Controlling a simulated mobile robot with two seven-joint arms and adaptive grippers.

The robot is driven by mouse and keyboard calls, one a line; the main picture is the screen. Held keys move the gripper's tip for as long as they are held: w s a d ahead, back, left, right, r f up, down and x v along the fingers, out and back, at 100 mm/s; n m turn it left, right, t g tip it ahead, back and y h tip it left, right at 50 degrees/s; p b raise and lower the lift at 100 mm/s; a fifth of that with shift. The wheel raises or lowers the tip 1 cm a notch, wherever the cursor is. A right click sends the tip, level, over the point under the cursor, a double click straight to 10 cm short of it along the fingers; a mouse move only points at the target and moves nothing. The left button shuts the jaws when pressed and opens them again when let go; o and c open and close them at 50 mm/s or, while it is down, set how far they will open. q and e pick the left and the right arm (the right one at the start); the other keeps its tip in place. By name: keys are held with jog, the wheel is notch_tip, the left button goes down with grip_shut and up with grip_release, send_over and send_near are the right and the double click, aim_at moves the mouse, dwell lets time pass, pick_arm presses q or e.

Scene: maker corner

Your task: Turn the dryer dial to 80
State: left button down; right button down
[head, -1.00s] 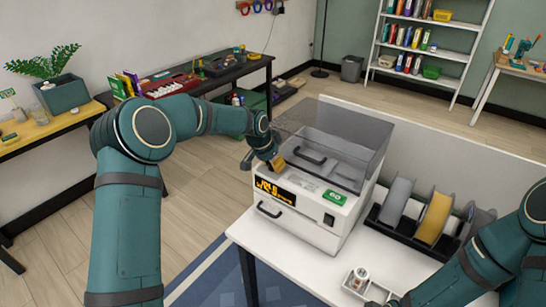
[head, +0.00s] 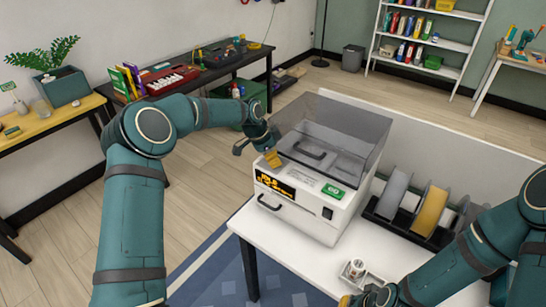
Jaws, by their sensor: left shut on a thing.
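The dryer (head: 345,228) is a white box with a smoky clear lid on a white table. Its front has a dark display (head: 275,187) with orange text reading IDLE, and a green label (head: 333,191) whose number is too small to read surely. My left gripper (head: 272,159) has its orange fingertips at the top front-left ledge, just above the display. It is shut on the dryer dial, which the fingers hide. My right gripper (head: 346,300) is at the bottom edge, partly cut off, near a small tray; its jaws are unclear.
A spool rack (head: 388,226) with several spools stands right of the dryer. A small white tray (head: 372,281) with a small round item is at the table's front. A low partition (head: 470,165) runs behind. Open floor lies to the left.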

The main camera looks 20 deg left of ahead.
pick_arm(q)
jog(key=shift+f, duration=0.2)
jog(key=c, duration=0.6)
grip_release()
jog(key=shift+r, duration=0.15)
jog(key=shift+r, duration=0.2)
jog(key=shift+a+r, duration=0.15)
jog(key=shift+r, duration=0.15)
jog(key=shift+v, duration=3.45)
jog(key=shift+s, duration=0.15)
